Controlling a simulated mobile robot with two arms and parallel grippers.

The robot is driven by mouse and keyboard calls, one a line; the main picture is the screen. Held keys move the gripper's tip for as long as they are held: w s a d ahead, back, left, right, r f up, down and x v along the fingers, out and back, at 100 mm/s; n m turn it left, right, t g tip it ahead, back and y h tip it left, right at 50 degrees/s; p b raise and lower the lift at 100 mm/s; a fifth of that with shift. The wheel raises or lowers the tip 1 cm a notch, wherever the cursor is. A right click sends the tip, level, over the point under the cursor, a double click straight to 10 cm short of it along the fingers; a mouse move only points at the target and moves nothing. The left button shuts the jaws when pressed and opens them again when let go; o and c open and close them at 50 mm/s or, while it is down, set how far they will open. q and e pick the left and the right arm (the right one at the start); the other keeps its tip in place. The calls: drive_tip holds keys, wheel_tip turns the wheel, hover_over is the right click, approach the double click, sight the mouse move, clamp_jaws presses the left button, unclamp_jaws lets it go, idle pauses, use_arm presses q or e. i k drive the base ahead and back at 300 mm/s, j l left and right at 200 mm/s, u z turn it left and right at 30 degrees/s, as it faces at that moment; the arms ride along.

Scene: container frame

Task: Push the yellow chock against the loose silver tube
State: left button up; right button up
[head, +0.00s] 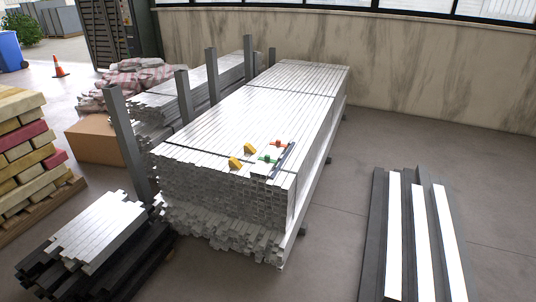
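Two small yellow chocks lie on top of the large stack of silver tubes (225,120). The nearer yellow chock (235,163) is close to the stack's front end, and the other yellow chock (250,149) is a little behind it to the right. A thin bar (286,157), dark and silver, lies along the stack's right edge; I cannot tell for sure whether it is the loose silver tube. A clear gap separates both chocks from this bar. Neither of my grippers is in view.
A small red-orange piece (278,143) and a green piece (267,159) lie between chocks and bar. Grey posts (126,140) stand along the stack's left side. Dark and white beams (420,235) lie at right, with free floor between. Stacked timber (25,155) is at left.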

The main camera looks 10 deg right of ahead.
sight(233, 162)
drive_tip(key=i+j+z, duration=0.3)
drive_tip(key=i+j, duration=0.15)
drive_tip(key=i, duration=0.2)
drive_tip(key=i+j+z, duration=0.35)
drive_tip(key=i+j, duration=0.25)
